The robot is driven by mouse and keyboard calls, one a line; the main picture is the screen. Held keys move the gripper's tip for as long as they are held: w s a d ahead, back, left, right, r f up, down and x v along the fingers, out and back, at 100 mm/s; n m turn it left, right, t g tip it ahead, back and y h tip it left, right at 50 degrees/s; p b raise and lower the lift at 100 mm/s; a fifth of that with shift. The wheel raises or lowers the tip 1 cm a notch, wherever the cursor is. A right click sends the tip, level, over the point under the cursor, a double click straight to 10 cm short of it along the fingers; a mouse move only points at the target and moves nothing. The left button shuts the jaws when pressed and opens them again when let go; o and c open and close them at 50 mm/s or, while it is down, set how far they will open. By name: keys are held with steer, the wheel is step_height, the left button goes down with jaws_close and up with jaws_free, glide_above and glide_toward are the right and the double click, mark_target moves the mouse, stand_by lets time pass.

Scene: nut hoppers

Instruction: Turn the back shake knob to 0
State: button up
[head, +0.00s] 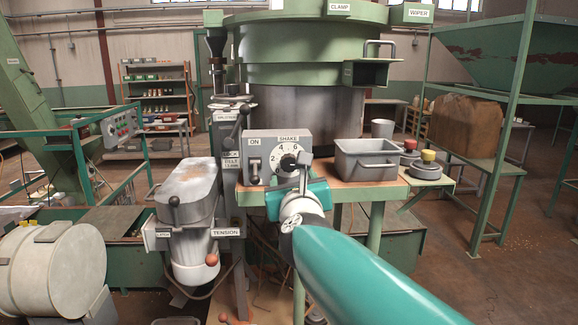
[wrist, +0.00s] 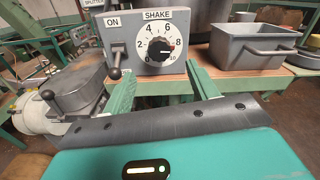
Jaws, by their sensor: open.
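The shake knob (wrist: 159,51) is a black round knob on a white dial marked from 0 to 10, on a grey box labelled SHAKE (wrist: 178,14). In the head view the dial (head: 287,161) is partly hidden behind my gripper (head: 303,172). In the wrist view my gripper (wrist: 158,75) is open and empty. Its two green fingers stand left and right of the knob, short of it and apart from it.
An ON lever (wrist: 115,60) with a black ball stands just left of the dial. A grey metal bin (wrist: 252,45) sits on the bench to the right. A lidded grey motor housing (head: 187,190) is at the left. A green hopper drum (head: 305,45) rises behind.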

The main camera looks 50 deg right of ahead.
mark_target(289, 164)
steer(key=x, duration=0.9)
steer(key=shift+w, duration=0.15)
steer(key=shift+c, duration=0.2)
steer(key=c, duration=1)
